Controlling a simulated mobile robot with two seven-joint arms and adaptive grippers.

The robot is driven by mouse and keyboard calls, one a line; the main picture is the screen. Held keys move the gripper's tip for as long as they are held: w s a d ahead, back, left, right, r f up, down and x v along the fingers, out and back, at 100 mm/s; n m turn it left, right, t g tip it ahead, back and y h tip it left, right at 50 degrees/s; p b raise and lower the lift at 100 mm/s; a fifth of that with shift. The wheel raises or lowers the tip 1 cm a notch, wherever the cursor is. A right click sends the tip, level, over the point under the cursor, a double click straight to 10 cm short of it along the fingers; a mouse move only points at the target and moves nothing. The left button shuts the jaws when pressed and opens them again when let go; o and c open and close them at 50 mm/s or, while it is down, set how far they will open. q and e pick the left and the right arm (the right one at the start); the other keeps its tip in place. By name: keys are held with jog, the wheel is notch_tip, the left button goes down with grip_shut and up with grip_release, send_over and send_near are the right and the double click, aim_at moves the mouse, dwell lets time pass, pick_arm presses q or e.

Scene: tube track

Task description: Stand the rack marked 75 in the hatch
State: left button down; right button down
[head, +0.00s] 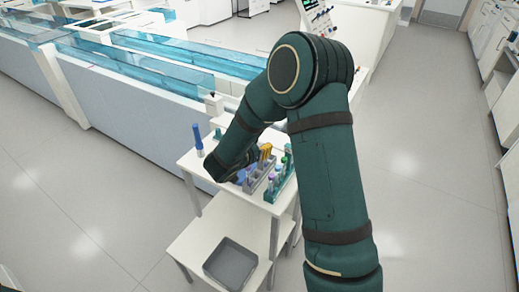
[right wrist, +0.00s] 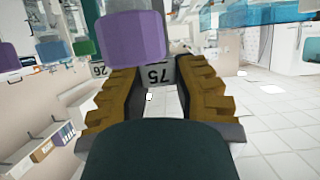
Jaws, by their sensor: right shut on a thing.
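The rack marked 75 shows in the right wrist view as a grey-white plate (right wrist: 160,73) with black digits between the two fingers. My right gripper (right wrist: 155,95) is shut on it, one ribbed yellow-brown finger on each side. A purple cap (right wrist: 132,37) stands close to the camera and hides part of the rack. In the head view my right gripper (head: 265,152) is at the small white table, by a grey rack (head: 258,180) holding tubes; its number cannot be read there. I cannot make out the hatch for certain. My left gripper is not in view.
A teal rack (head: 281,182) with tubes stands close on the right. A label 26 (right wrist: 99,70) shows beside the held rack. A blue upright thing (head: 198,139) stands at the table's left corner. A grey tray (head: 230,264) lies on the lower shelf. Blue-covered track (head: 140,65) runs behind.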

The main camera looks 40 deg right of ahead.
jog(key=shift+f, duration=0.15)
jog(key=c, duration=0.9)
grip_release()
jog(key=shift+f, duration=0.1)
jog(key=shift+o, duration=0.2)
